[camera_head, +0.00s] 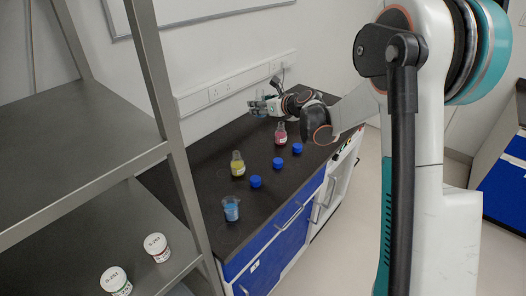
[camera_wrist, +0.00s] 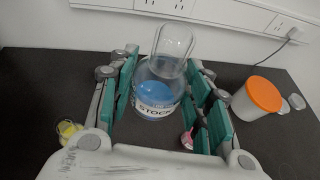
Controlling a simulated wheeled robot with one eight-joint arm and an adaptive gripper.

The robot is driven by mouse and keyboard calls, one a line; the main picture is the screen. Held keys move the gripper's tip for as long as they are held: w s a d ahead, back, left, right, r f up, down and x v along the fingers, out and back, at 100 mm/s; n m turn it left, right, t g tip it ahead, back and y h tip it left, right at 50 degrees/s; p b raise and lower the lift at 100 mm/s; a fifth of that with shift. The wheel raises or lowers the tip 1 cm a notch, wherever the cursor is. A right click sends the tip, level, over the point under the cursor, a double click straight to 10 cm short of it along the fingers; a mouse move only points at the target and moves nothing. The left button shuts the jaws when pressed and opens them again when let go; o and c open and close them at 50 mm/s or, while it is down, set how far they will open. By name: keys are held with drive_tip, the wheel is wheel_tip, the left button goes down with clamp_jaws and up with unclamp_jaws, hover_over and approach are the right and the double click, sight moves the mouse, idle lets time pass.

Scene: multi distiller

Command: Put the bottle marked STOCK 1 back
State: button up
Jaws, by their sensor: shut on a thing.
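A clear glass bottle (camera_wrist: 160,85) with blue liquid and a white label reading STOCK sits between my fingers in the wrist view. The number on the label cannot be read surely. My gripper (camera_wrist: 158,95) is shut on the bottle, with teal finger pads on both sides. In the head view my gripper (camera_head: 262,105) is over the far end of the dark bench, close to the wall. The bottle is too small there to make out clearly. I cannot tell whether its base touches the bench.
A pink flask (camera_head: 280,134), a yellow flask (camera_head: 238,166) and a blue-filled beaker (camera_head: 231,209) stand on the bench (camera_head: 205,190). Blue caps (camera_head: 278,162) lie along its front. A white tub with an orange lid (camera_wrist: 262,97) is right of my gripper. Two labelled jars (camera_head: 157,246) stand on the shelf.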

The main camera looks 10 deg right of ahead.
wheel_tip(320, 180, down, 19)
drive_tip(key=b, duration=0.6)
drive_tip(key=shift+f, duration=0.2)
drive_tip(key=shift+f, duration=0.15)
drive_tip(key=o, duration=1.2)
drive_tip(key=shift+r, duration=0.25)
drive_tip(key=p+v, duration=0.3)
drive_tip(key=v, duration=0.9)
